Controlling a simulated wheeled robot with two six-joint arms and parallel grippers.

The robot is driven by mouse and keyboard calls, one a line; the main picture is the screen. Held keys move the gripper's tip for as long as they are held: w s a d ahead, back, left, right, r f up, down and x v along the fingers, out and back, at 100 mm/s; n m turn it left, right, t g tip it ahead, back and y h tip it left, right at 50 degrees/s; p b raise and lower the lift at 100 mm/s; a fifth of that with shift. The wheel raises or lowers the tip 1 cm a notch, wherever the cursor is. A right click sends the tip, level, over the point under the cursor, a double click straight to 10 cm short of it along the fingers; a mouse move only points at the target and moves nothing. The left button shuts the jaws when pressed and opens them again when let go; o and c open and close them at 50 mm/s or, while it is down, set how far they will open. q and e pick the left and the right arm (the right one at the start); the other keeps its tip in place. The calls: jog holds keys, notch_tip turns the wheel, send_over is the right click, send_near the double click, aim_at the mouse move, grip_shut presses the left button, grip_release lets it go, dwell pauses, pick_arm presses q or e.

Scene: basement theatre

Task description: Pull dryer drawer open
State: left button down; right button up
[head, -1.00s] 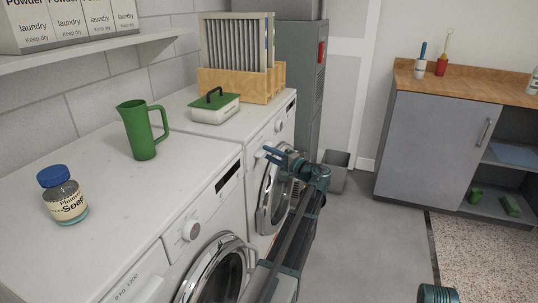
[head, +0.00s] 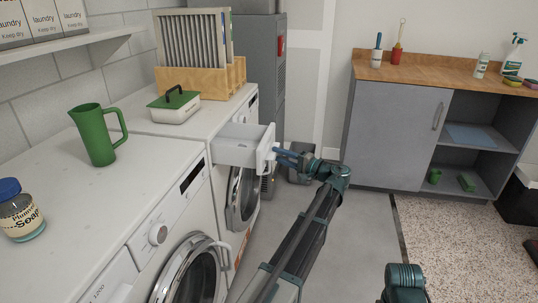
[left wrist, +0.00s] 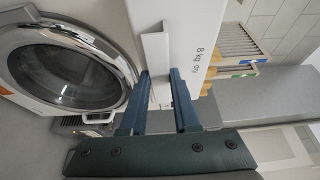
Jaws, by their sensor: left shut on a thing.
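The white dryer (head: 150,127) is the farther of two white machines along the wall. Its drawer (head: 238,152) stands pulled out from the upper front, with its inside showing from above. My left gripper (head: 276,157) is at the drawer's front, shut on the drawer handle (head: 264,150). In the left wrist view the two blue fingers (left wrist: 161,82) lie on either side of the handle (left wrist: 155,55), with the drawer front marked "8 kg dry" (left wrist: 198,55) beside it. The dryer's round door (head: 243,200) is closed below. My right gripper is out of view.
The nearer machine (head: 130,205) carries a green jug (head: 97,135) and a soap jar (head: 20,212). A green-lidded box (head: 174,106) and a wooden crate of filters (head: 200,83) stand on the dryer. A grey cabinet (head: 395,140) stands at right; the floor (head: 345,235) between is clear.

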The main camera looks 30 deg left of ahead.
pick_arm(q)
jog(key=shift+d+f, duration=0.15)
jog(key=shift+d, duration=0.2)
jog(key=c, duration=0.7)
grip_release()
jog(key=shift+w, duration=0.1)
jog(key=d, duration=0.9)
jog(key=s+d, duration=0.1)
jog(key=d, duration=0.3)
jog(key=shift+s+d, duration=0.1)
jog(key=shift+d, duration=0.25)
